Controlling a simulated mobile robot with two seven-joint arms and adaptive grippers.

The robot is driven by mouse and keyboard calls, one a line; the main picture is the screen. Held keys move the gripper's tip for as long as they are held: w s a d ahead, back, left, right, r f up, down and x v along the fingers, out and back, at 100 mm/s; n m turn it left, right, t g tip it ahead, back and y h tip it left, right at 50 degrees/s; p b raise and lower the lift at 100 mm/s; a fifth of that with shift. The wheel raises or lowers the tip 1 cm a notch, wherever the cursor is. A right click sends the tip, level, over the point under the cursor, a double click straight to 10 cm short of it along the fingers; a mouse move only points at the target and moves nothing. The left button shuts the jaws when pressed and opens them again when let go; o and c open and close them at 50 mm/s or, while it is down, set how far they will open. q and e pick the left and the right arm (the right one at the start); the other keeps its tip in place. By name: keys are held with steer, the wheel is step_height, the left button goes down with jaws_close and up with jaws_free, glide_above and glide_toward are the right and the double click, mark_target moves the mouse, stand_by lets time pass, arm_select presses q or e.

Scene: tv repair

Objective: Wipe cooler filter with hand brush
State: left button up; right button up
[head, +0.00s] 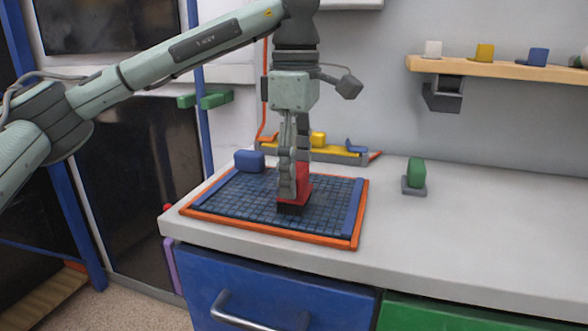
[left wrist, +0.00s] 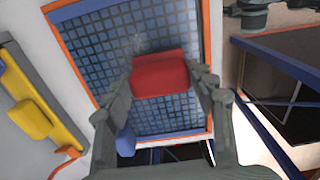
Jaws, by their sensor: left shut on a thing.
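The cooler filter (head: 235,205) lies flat on the white counter, a dark blue grid in an orange frame with blue side strips. My left gripper (head: 290,190) points down over the middle of it, shut on the red hand brush (head: 304,184). The brush's dark bristle end is at the grid and seems to touch it. In the left wrist view the red brush (left wrist: 160,74) sits between the two fingers, with the filter grid (left wrist: 105,40) behind it. My right gripper is not in view.
A blue block (head: 249,160) sits at the filter's back left corner. A yellow item on a grey and yellow tray (head: 335,154) is behind. A green object on a grey base (head: 415,175) stands to the right. A wooden shelf (head: 500,70) hangs above.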

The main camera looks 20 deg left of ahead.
arm_select(q)
steer(key=shift+w, duration=0.45)
steer(key=shift+w+r+p, duration=0.1)
steer(key=shift+w+p, duration=0.35)
steer(key=shift+w, duration=0.45)
steer(key=shift+w+d+p, duration=0.1)
steer(key=shift+w+p, duration=0.5)
steer(key=shift+w, duration=0.3)
